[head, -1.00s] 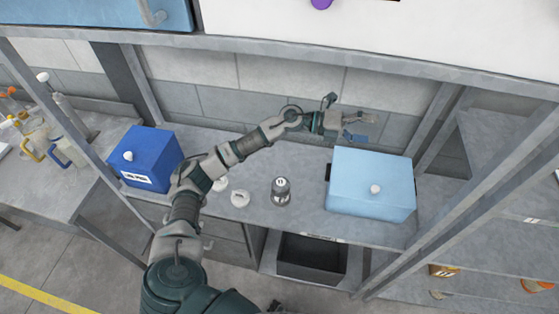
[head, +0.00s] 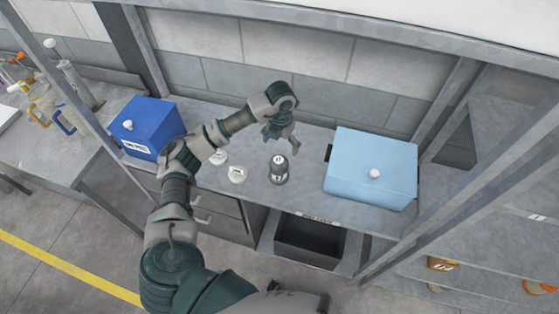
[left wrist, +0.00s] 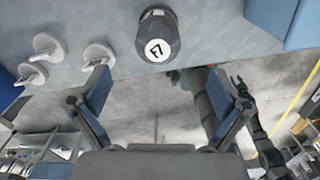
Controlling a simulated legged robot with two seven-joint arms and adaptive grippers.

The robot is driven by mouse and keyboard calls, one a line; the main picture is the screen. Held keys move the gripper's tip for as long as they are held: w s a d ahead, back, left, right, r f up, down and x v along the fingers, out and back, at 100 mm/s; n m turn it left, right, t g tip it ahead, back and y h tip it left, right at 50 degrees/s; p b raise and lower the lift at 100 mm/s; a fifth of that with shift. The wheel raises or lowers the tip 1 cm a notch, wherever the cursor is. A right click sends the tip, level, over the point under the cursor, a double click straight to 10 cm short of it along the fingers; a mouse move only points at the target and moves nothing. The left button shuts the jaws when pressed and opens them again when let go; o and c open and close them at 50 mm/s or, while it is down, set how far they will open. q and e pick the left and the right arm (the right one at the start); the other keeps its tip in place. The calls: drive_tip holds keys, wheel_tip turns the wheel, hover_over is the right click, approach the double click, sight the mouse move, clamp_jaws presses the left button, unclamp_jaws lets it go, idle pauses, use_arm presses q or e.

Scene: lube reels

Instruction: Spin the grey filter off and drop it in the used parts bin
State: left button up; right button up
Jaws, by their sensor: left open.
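The grey filter (head: 279,172) stands upright on the bench, left of the light blue box. It also shows in the left wrist view (left wrist: 158,38), its dark body carrying a white round label on the end facing the camera. My left gripper (head: 284,146) is open and empty, hanging just behind and above the filter. In the left wrist view its spread fingers (left wrist: 160,92) are apart from the filter. An open dark bin (head: 312,236) sits below the bench front; its label is too small to read. A dark hand, likely my right gripper (left wrist: 243,88), shows small in the left wrist view.
White knob-like parts (head: 237,174) lie left of the filter. A dark blue box (head: 147,128) stands at the bench's left and a light blue box (head: 370,168) at its right. A metal post (head: 85,135) rises at the left. The bench front near the filter is clear.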

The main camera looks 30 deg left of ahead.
sight(281, 159)
use_arm(q)
wheel_tip(281, 159, down, 6)
drive_tip(key=shift+d+r+p, duration=0.1)
drive_tip(key=shift+d+p, duration=0.05)
drive_tip(key=shift+p, duration=0.2)
drive_tip(key=f, duration=0.2)
drive_tip(key=a+f, duration=0.1)
drive_tip(key=f, duration=0.2)
drive_tip(key=shift+f+p, duration=0.2)
drive_tip(key=shift+p, duration=0.1)
drive_tip(key=shift+f, duration=0.4)
drive_tip(key=shift+d, duration=0.3)
drive_tip(key=shift+c, duration=0.3)
drive_tip(key=shift+r, duration=0.1)
drive_tip(key=c, duration=1.4)
drive_tip(key=shift+a+n+p, duration=0.2)
drive_tip(key=shift+n+p, duration=0.25)
drive_tip(key=shift+n, duration=0.35)
drive_tip(key=shift+c, duration=0.2)
drive_tip(key=n+p, duration=0.1)
drive_tip(key=n, duration=0.1)
drive_tip(key=shift+s+n, duration=0.1)
drive_tip(key=shift+n, duration=0.6)
use_arm(e)
wheel_tip(281, 159, up, 3)
drive_tip(key=shift+w+r, duration=0.1)
drive_tip(key=shift+r, duration=0.05)
use_arm(q)
drive_tip(key=shift+f, duration=0.2)
